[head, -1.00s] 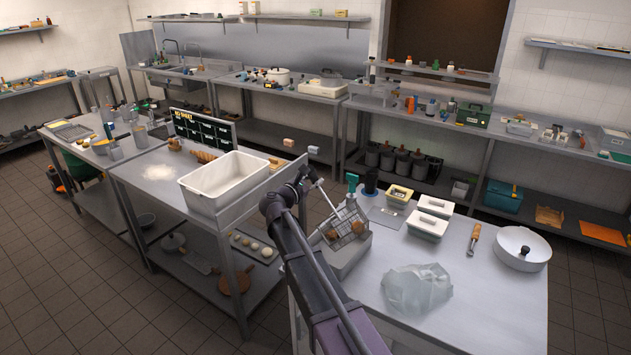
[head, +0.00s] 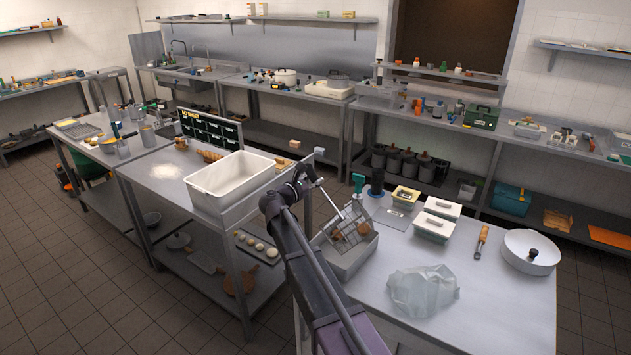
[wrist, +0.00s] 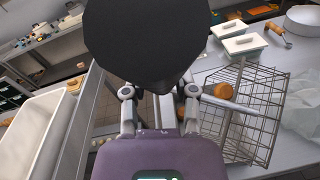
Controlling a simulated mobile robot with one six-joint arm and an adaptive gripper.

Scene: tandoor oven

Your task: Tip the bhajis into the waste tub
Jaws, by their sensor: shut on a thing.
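I cannot tell whether any lie in the tub. In the wrist view the basket (wrist: 262,115) hangs to the right of my gripper (wrist: 160,95), with brown bhajis (wrist: 222,91) seen through the wires. A large dark round shape hides the middle of that view.
A large white tub (head: 230,182) stands on the table to the left. Right of the grey tub are lidded containers (head: 432,228), a crumpled clear bag (head: 422,290), a wooden-handled tool (head: 481,240) and a round white pan (head: 530,250). The near table's right front is clear.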

